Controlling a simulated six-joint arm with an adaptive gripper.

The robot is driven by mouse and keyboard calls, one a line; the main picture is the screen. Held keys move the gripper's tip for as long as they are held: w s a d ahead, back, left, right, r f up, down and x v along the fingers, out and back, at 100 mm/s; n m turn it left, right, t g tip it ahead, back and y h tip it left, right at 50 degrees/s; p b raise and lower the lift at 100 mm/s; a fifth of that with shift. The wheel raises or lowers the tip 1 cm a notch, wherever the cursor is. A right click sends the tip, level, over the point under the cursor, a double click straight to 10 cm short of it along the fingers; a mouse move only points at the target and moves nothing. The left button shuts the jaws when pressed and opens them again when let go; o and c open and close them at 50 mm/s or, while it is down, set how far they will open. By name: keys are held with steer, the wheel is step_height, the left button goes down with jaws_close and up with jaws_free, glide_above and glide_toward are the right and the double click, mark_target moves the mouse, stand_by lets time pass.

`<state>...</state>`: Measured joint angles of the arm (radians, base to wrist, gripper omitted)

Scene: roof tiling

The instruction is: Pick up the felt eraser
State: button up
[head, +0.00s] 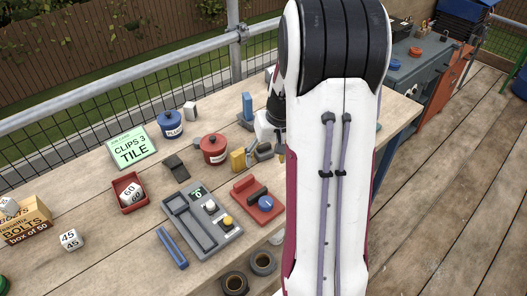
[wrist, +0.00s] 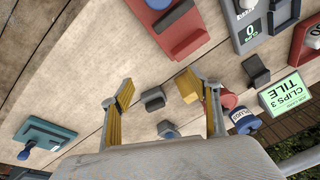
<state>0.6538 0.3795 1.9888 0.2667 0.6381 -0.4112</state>
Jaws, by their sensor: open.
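My gripper (wrist: 156,88) is open, its two yellow fingers spread and empty. In the wrist view a small dark grey block (wrist: 153,98), which looks like the felt eraser, lies on the wooden table between and below the fingertips, apart from both. In the head view my gripper (head: 260,157) is low over the table, partly hidden by my arm, and a dark grey block (head: 264,151) shows beside the yellow finger. A second grey piece with blue on it (wrist: 167,130) lies close by in the wrist view. I cannot tell for certain which is felt.
A red pot (head: 214,149), a blue pot (head: 171,124) and a dark wedge-shaped piece (head: 177,168) stand left of my gripper. A red tray (head: 258,199) and a grey tray (head: 202,222) lie nearer. A green sign (head: 131,148) stands behind. Bare wood lies around the block.

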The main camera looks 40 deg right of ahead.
mark_target(265, 146)
steer(key=shift+n+t, duration=0.3)
steer(key=shift+t, duration=0.1)
steer(key=w+d, duration=0.1)
steer(key=w+d+f, duration=0.2)
steer(key=d, duration=0.1)
steer(key=shift+w, duration=0.1)
steer(key=w+d+r+n, duration=0.1)
steer(key=w, duration=0.1)
steer(key=w+d+r+n+t+h, duration=0.1)
steer(key=d, duration=0.1)
steer(key=shift+w, duration=0.35)
steer(key=shift+f, duration=0.1)
steer(key=shift+x, duration=1.2)
steer(key=shift+w+a+f, duration=0.1)
steer(key=shift+w+f, duration=0.05)
steer(key=shift+f, duration=0.7)
steer(key=shift+w+a+f, duration=0.1)
steer(key=shift+w+f, duration=0.05)
steer(key=shift+f, duration=0.75)
steer(key=shift+x, duration=0.85)
